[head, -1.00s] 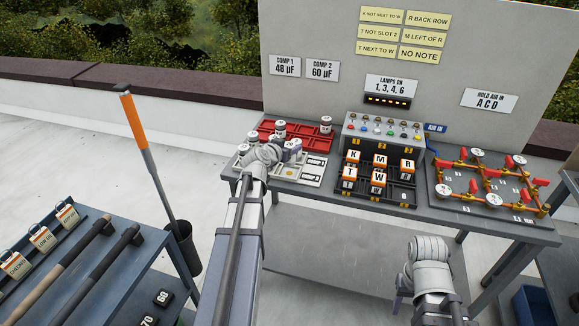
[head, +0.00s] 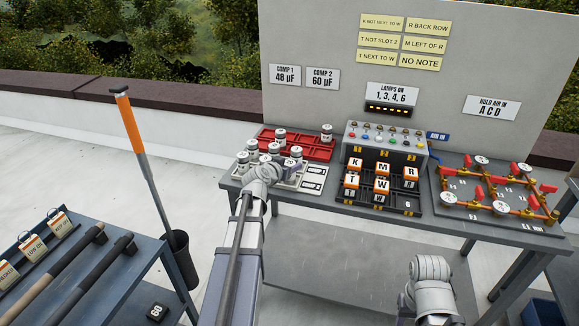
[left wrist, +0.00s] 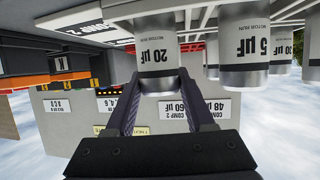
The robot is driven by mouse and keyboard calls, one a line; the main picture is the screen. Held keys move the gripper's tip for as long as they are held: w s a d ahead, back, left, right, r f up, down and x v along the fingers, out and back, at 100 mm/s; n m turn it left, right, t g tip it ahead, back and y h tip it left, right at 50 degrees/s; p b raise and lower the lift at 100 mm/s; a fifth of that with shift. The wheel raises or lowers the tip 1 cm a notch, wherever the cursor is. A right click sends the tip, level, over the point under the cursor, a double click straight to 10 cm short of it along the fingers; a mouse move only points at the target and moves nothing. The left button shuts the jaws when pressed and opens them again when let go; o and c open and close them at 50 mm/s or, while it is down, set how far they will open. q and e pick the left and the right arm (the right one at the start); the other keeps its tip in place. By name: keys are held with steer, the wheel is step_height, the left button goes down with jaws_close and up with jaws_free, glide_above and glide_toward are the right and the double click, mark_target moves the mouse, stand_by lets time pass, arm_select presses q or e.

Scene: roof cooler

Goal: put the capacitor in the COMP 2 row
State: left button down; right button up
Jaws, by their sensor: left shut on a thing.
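In the left wrist view, which is upside down, my left gripper (left wrist: 157,100) is shut on a white-labelled capacitor (left wrist: 158,45) that reads 20 µF. In the head view my left gripper (head: 286,165) is low over the white tray (head: 313,178) on the bench. Other capacitors (head: 251,145) stand on the tray's left side, close around the gripper. Beside the held one in the wrist view is a larger capacitor (left wrist: 240,45). Whether the held capacitor touches the tray is unclear. My right gripper is hidden.
A red rack (head: 310,150) with capacitors stands behind the tray. To the right are a black rack of letter blocks (head: 381,190), a lamp box (head: 384,143) and a valve board (head: 490,205). Wall signs read COMP 1 48 µF (head: 285,75) and COMP 2 60 µF (head: 322,78).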

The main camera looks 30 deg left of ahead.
arm_select(q)
steer(key=shift+c, duration=1.3)
jaws_free()
steer(key=shift+r+p, duration=0.1)
steer(key=shift+p, duration=0.2)
steer(key=p+v, duration=0.4)
steer(key=v, duration=0.8)
steer(key=shift+d, duration=0.1)
steer(key=s+d+f+m+g+h, duration=0.1)
steer(key=d+f+m+g+h, duration=0.2)
steer(key=d, duration=0.8)
steer(key=d+f+m+g+h, duration=0.1)
steer(key=d+f+g+h, duration=0.3)
steer(key=d, duration=0.7)
steer(key=s+d+f+g+y, duration=0.3)
steer(key=s+d, duration=0.4)
steer(key=s+d+f+g+y, duration=0.3)
steer(key=s+d+y, duration=0.1)
steer(key=s+d, duration=0.3)
steer(key=shift+s+f+m+g, duration=0.3)
steer(key=shift+s+g, duration=0.1)
steer(key=shift+s, duration=0.35)
